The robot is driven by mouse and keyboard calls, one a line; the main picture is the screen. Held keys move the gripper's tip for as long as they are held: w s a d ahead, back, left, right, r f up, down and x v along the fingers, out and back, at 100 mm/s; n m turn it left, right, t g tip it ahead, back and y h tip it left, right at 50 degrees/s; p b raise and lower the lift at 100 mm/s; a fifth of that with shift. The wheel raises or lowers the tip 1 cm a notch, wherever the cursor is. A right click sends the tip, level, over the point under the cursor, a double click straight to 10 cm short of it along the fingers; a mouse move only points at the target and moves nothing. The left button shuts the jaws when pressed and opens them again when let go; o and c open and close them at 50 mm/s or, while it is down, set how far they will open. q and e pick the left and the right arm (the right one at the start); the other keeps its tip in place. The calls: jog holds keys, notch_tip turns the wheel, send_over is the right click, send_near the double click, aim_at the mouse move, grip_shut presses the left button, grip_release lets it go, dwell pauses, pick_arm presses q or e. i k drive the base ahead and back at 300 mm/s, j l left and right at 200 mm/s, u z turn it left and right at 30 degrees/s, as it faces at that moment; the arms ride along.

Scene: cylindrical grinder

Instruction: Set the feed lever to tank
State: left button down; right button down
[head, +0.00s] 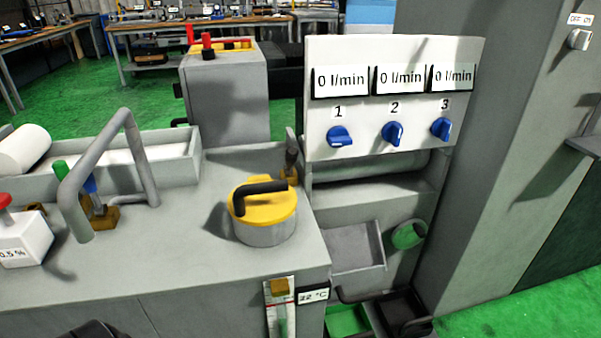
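No label in view reads "feed lever" or "tank", so I cannot tell for certain which part is the lever. A brass fitting (104,217) with a blue handle (90,184) and a green handle (60,171) stands on the left of the grey machine top, partly behind a bent grey pipe (100,150). A small brass and dark fitting (290,168) stands at the top's back right edge. A yellow lid (262,208) with a black bent handle (258,191) sits on a grey round pot.
A white panel (315,130) carries three blue knobs, numbered 1 to 3, under displays reading 0 l/min. A white box with a red button (22,240) stands at the left. A "22 °C" label (312,295) is at the front edge. The machine top (190,265) has clear room.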

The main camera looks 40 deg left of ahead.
aim_at(292, 153)
jog(key=i+l, duration=0.5)
jog(key=u, duration=2.15)
